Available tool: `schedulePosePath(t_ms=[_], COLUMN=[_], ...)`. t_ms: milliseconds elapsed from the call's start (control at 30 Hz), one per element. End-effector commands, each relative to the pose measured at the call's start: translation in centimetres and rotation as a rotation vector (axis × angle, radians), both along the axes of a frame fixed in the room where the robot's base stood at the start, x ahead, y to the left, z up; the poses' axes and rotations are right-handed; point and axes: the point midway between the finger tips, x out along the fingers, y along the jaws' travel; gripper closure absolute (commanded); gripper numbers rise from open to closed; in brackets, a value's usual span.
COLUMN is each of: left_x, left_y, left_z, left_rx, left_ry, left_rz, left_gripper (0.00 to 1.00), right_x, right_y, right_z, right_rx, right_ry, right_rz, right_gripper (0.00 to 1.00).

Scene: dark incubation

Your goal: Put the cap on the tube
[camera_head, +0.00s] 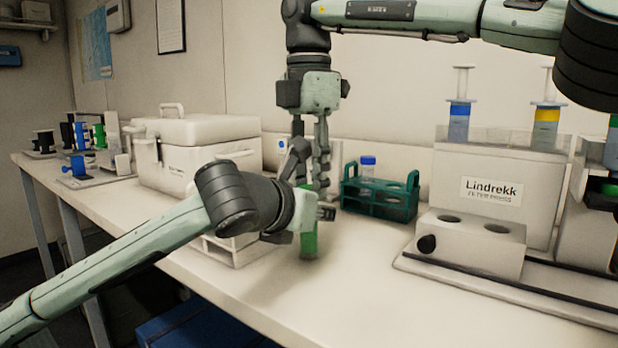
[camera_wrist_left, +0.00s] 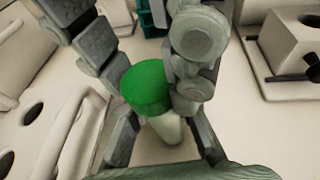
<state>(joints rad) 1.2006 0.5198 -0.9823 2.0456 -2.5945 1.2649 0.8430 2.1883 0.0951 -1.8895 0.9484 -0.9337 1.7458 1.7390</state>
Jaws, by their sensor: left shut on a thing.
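My left gripper (camera_head: 308,214) is shut on an upright tube (camera_head: 309,245) above the table. The tube's lower part looks green in the head view; in the left wrist view the tube (camera_wrist_left: 168,130) looks pale, between my left fingers (camera_wrist_left: 165,142). A green cap (camera_wrist_left: 148,90) is at the tube's top, in line with it; I cannot tell whether it is seated. My right gripper (camera_head: 311,186) points down from above, its fingers on both sides of the cap. Whether they grip it or are slightly apart is unclear. The fingers hide much of the cap in the head view.
A teal rack (camera_head: 378,205) with a blue-capped tube (camera_head: 368,164) stands close behind on the right. A white cooler box (camera_head: 195,145) is at left, with a low white rack (camera_head: 232,252) in front. A Lindrekk device (camera_head: 490,190) fills the right side. The front table middle is clear.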

Motion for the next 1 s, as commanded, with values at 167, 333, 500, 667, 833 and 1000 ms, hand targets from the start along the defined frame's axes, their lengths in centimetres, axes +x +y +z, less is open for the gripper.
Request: schedulePosePath(t_ms=[167,333,500,667,833,1000], left_x=[0.0,0.0,0.0,0.0,0.0,0.0], left_y=[0.0,0.0,0.0,0.0,0.0,0.0], left_z=[0.0,0.0,0.0,0.0,0.0,0.0], left_rx=[0.000,0.000,0.000,0.000,0.000,0.000], left_ry=[0.000,0.000,0.000,0.000,0.000,0.000], left_rz=[0.000,0.000,0.000,0.000,0.000,0.000], left_gripper=[1.00,1.00,1.00,1.00,1.00,1.00], right_x=[0.0,0.0,0.0,0.0,0.0,0.0], right_y=[0.0,0.0,0.1,0.1,0.1,0.1], right_z=[0.0,0.0,0.6,3.1,5.8,7.3], right_rx=[0.000,0.000,0.001,0.002,0.000,0.001], right_ry=[0.000,0.000,-0.002,-0.004,-0.002,-0.001], right_rz=[0.001,0.002,0.002,0.001,0.001,0.002], right_gripper=[0.48,0.48,0.48,0.48,0.48,0.48])
